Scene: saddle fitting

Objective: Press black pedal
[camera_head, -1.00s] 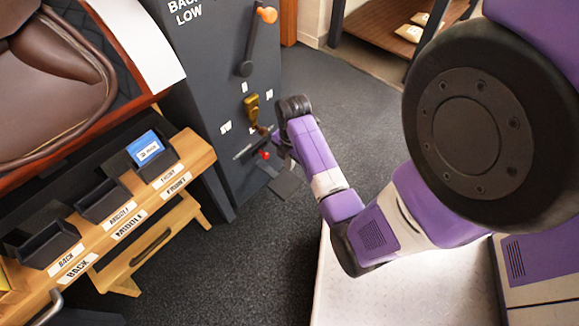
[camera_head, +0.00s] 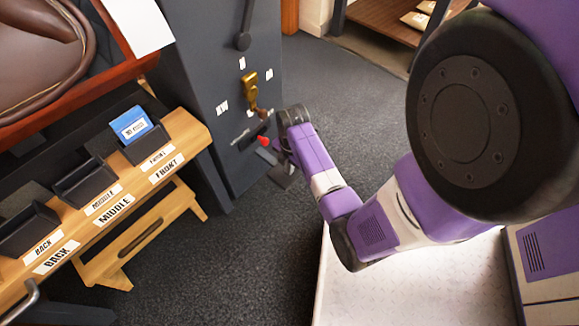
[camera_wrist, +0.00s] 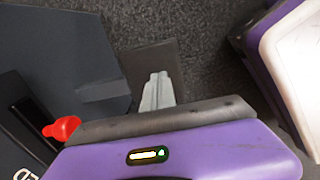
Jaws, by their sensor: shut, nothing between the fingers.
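The black pedal (camera_head: 285,176) is a dark flat plate low at the front of the dark grey cabinet. In the wrist view, the pedal (camera_wrist: 140,62) lies beyond my fingertips, with its arm running left to the cabinet. My gripper (camera_wrist: 158,78) is shut and empty, its pale grey fingers overlapping the plate in the picture. I cannot tell whether they touch it. In the head view my wrist hides the fingertips and part of the pedal.
A red knob (camera_head: 263,140) on a slotted lever is close to my wrist, also at left in the wrist view (camera_wrist: 62,128). A brass fitting (camera_head: 250,88) is above it. A wooden bench (camera_head: 190,145) with black bins stands left. Carpet is clear below.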

